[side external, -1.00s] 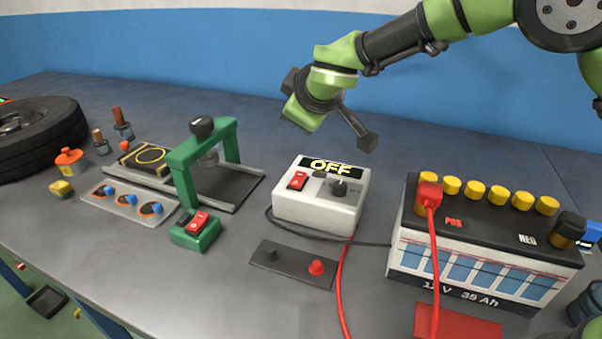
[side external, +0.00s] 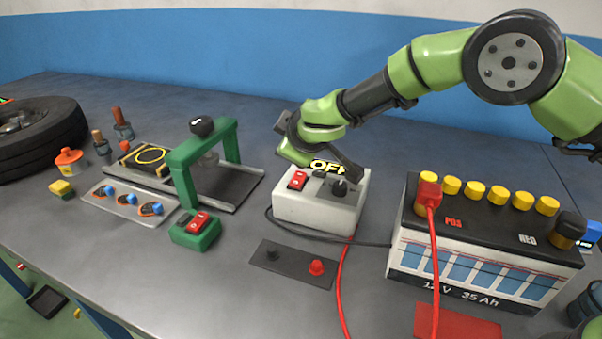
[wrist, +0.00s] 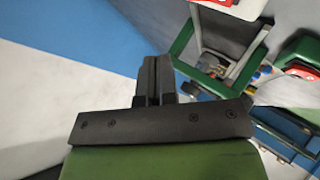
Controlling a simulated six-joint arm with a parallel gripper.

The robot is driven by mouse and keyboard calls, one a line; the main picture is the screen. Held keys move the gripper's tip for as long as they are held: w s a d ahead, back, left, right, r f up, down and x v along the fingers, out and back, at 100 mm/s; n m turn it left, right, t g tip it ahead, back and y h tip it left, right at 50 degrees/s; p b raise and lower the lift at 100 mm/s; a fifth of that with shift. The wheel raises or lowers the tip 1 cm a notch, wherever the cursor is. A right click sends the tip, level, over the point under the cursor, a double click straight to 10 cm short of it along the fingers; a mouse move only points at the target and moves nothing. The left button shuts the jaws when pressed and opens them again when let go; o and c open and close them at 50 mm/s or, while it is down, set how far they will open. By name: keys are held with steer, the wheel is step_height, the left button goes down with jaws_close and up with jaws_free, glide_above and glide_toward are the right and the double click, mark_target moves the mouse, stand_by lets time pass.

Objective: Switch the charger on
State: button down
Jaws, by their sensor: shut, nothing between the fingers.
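The charger (side external: 318,211) is a white box on the bench with a red rocker switch (side external: 298,180), a black knob (side external: 339,189) and a display reading OFF (side external: 327,166). My gripper (side external: 345,166) is low over the back of the charger and partly covers the display. Whether it touches the charger cannot be told. In the wrist view, my gripper's fingers (wrist: 155,80) are together with nothing between them. Part of the white charger (wrist: 236,8) with red on it shows at the top edge there. The red switch is uncovered in the side view.
A green press (side external: 183,180) with its own red switch (side external: 198,222) stands left of the charger. A battery (side external: 480,245) with yellow caps and a red clamp stands right. A dark plate (side external: 293,266) with a red knob lies in front, near a red cable (side external: 343,285).

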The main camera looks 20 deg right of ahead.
mark_target(298, 176)
steer(key=shift+w+d+f, duration=0.1)
steer(key=shift+w+f, duration=0.05)
steer(key=shift+f, duration=0.9)
steer(key=shift+w+d+f, duration=0.1)
steer(key=shift+f, duration=0.95)
steer(key=shift+f, duration=0.2)
steer(key=shift+f, duration=0.2)
stand_by(0.3)
steer(key=shift+d+f, duration=0.1)
steer(key=shift+f, duration=0.25)
stand_by(0.6)
steer(key=shift+r, duration=0.15)
steer(key=shift+r, duration=0.6)
steer(key=shift+s+a+r, duration=0.15)
steer(key=shift+a+r, duration=0.05)
steer(key=shift+r, duration=1.05)
steer(key=shift+s+a+r, duration=0.15)
steer(key=shift+r, duration=1.1)
